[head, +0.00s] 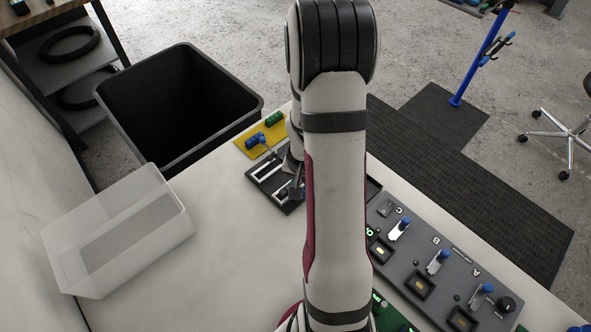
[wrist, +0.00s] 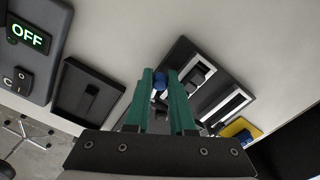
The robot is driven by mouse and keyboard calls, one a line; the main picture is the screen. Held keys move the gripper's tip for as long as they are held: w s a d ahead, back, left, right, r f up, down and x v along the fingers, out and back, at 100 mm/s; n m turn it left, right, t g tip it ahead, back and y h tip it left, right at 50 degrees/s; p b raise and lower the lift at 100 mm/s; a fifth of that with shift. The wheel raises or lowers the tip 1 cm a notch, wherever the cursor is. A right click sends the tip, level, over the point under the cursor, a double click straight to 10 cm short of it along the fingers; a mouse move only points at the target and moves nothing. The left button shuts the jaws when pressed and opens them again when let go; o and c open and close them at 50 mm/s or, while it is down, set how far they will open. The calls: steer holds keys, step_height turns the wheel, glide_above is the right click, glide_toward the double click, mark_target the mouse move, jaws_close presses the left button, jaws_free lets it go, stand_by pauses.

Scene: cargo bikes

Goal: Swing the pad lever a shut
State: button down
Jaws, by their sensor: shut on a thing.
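My gripper (wrist: 160,73) shows its two green fingers in the wrist view, closed on a small blue knob (wrist: 160,82). The knob is in front of a dark slotted pad (wrist: 185,50) with pale slot outlines; its stem is hidden by the fingers, and I cannot tell which lever it belongs to. In the head view the slotted pad (head: 262,173) lies on the table, partly covered by my arm. My fingertips are mostly hidden there. No label for lever a can be read on this pad.
A yellow plate (head: 243,147) with blue and green parts lies just beyond the pad. A grey panel (head: 412,250) with several blue-tipped switches is at the right. A clear bin (head: 70,235) and a black bin (head: 122,97) are at the left. The table's left middle is clear.

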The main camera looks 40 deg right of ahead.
steer(key=c, duration=0.9)
jaws_free()
steer(key=shift+r, duration=3.75)
steer(key=s+a+r+n, duration=0.1)
steer(key=a+r+n, duration=0.1)
steer(key=a+r, duration=0.65)
steer(key=s+a+r+n, duration=0.1)
steer(key=s+a, duration=0.2)
steer(key=a, duration=0.2)
steer(key=s+a+r+n+y, duration=0.1)
steer(key=s+a+n, duration=0.1)
steer(key=s+a, duration=0.2)
steer(key=s+a+r+n, duration=0.1)
steer(key=s+a, duration=0.3)
steer(key=a, duration=0.1)
steer(key=shift+s+a+r+y, duration=0.2)
steer(key=shift+s+a+y, duration=0.05)
steer(key=shift+a+y, duration=0.15)
